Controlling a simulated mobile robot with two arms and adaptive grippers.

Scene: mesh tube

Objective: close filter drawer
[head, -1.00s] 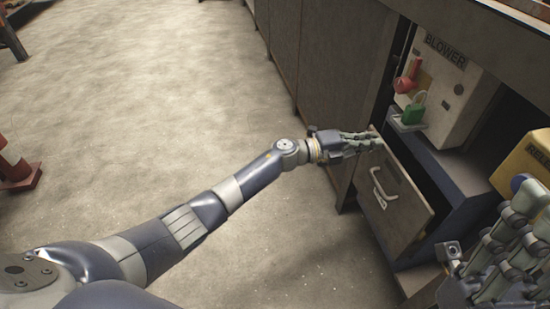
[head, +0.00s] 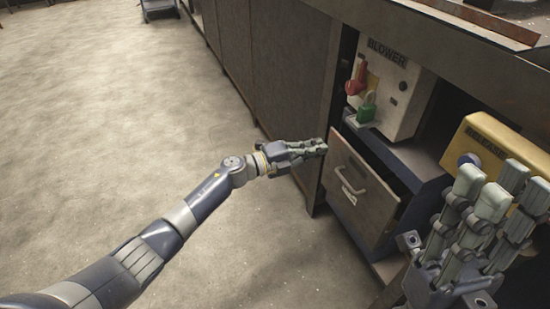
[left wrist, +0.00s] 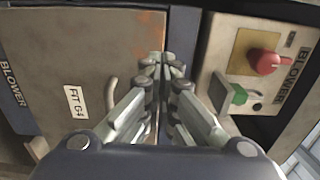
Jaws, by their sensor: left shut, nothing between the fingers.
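The filter drawer (head: 352,200) has a brown front with a light handle and stands pulled out of its blue-grey housing (head: 397,165), with a dark gap behind the front. My left gripper (head: 321,148) is shut and empty, its fingertips by the left edge of the drawer front; I cannot tell whether they touch. In the left wrist view its closed fingers (left wrist: 163,65) lie over the right side of the drawer front (left wrist: 100,45), with the handle and a white label to the left. My right gripper (head: 498,185) is at the lower right, fingers apart, holding nothing visible.
A yellow RELEASE box (head: 490,140) is behind my right gripper.

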